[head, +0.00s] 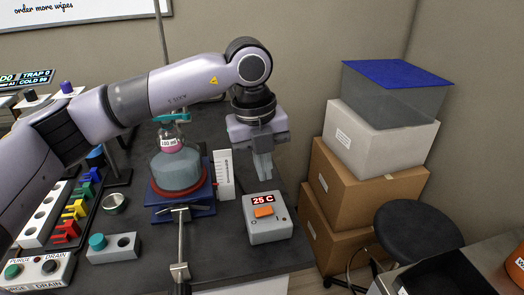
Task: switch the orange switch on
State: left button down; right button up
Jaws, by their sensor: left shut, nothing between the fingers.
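The orange switch (264,211) is a rocker on the top of a small light grey box (268,229) near the right edge of the dark bench. A red "25 C" display sits just above the rocker, and small marks flank it. I cannot tell from this view which way the rocker is tipped. My left gripper (263,178) points down with its fingers together and empty. It appears above and behind the box, apart from the switch. My right gripper is not in view.
A metal rod rises in front. Stacked boxes (366,190) and a black stool (415,230) stand right of the bench.

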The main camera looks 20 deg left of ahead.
aim_at(269, 209)
pick_arm(q)
jog(key=f, duration=0.2)
jog(key=f+p, duration=0.1)
jog(key=f, duration=0.2)
jog(key=d+f, duration=0.1)
jog(key=f, duration=0.2)
jog(key=shift+w+f, duration=0.25)
jog(key=shift+w, duration=0.05)
jog(key=shift+f, duration=0.1)
jog(key=shift+f, duration=0.25)
jog(key=shift+a, duration=0.1)
jog(key=shift+s+a+r, duration=0.2)
jog(key=shift+s+a, duration=0.25)
jog(key=shift+a, duration=0.15)
jog(key=shift+r, duration=0.1)
